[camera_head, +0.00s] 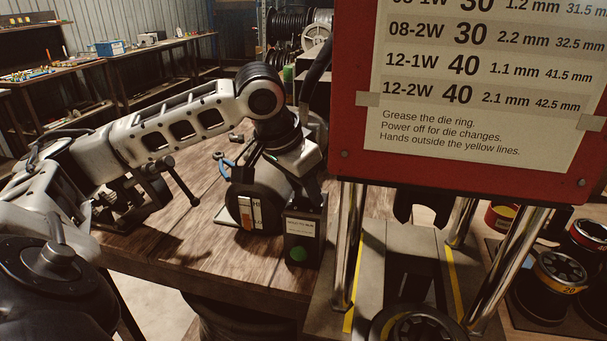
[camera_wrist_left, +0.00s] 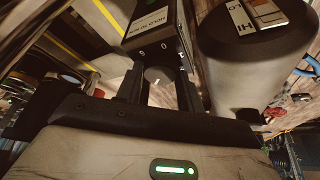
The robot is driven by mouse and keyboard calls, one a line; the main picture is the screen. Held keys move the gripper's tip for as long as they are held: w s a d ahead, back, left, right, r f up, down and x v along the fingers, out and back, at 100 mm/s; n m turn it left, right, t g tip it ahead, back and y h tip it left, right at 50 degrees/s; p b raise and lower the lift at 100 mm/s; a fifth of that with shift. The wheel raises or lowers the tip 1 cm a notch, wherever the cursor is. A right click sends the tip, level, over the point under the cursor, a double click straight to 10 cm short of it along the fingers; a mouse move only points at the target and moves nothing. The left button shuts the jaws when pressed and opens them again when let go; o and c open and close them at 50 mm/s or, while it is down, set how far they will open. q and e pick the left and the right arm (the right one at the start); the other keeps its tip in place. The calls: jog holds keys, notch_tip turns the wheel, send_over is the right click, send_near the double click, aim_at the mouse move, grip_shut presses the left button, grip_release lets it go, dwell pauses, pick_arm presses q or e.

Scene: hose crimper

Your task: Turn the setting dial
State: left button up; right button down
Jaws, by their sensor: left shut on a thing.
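The setting dial (camera_wrist_left: 158,76) shows in the left wrist view as a small grey round knob with a light mark, on the end of the dark control box (camera_wrist_left: 158,25). My left gripper (camera_wrist_left: 157,90) is shut on the dial, one dark finger on each side. In the head view the control box (camera_head: 304,236) stands on the bench with a white label and a green button. My left gripper (camera_head: 308,188) reaches down to its top there, and the dial is hidden by the hand. My right gripper is not in view.
A grey drum with a label (camera_head: 256,199) stands close beside the box. The red-framed settings board (camera_head: 349,120) hangs above the press's chrome posts (camera_head: 352,240) at right. Die rings (camera_head: 559,275) lie further right. A lever tool (camera_head: 160,178) is at left on the wooden bench (camera_head: 190,245).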

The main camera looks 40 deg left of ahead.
pick_arm(q)
jog(key=n+y, duration=0.1)
jog(key=n, duration=0.3)
jog(key=shift+d+n+y, duration=0.2)
jog(key=shift+n+y, duration=0.1)
jog(key=shift+y, duration=0.1)
jog(key=n+y, duration=0.1)
jog(key=n, duration=0.3)
jog(key=shift+n+g, duration=0.4)
jog(key=shift+y, duration=0.3)
jog(key=o, duration=1)
jog(key=shift+r, duration=0.1)
